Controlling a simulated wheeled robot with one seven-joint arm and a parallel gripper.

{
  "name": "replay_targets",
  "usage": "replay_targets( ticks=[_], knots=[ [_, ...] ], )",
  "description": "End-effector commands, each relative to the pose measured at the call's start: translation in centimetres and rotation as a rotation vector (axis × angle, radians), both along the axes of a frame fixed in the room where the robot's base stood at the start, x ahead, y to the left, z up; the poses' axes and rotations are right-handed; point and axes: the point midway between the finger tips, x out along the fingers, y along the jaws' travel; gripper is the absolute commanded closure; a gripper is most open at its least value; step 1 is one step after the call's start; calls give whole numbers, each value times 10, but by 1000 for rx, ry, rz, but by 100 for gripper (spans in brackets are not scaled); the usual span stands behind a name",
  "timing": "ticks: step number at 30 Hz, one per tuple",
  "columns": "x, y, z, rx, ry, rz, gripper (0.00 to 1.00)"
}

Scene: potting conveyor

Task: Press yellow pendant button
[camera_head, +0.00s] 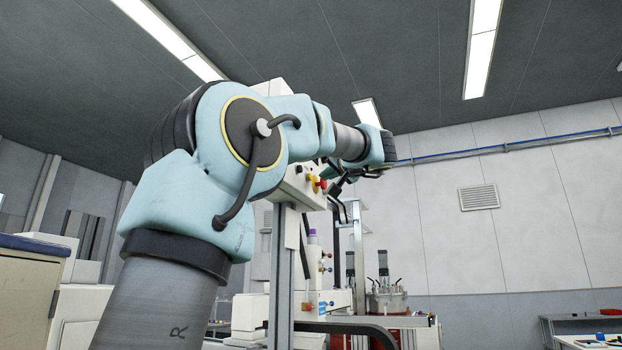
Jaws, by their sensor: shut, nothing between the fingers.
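A pale control box (301,190) stands on a grey post just below my arm. A yellow button (313,178) is on it, with a red button (322,184) close beside it. My blue arm crosses the picture and hides part of the box's top. My gripper (338,187) is small and dark, shut and empty, just right of the red and yellow buttons. It is partly hidden by my wrist. I cannot tell whether it touches a button.
The grey post (281,280) stands under the box. White machinery with small coloured knobs stands behind it, and a round metal vessel (387,300) is at the right. A beige cabinet (25,290) is at the far left. A bench (580,325) is at the far right.

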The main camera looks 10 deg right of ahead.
Motion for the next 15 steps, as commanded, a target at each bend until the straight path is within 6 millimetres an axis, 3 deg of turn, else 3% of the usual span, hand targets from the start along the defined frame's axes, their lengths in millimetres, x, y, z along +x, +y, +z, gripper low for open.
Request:
replay_targets(
  ticks=[9, 15],
  knots=[
    [-15, -28, -1, 0, 1, -3, 100],
    [-20, -36, -1, 1, 1, -1, 100]
  ],
)
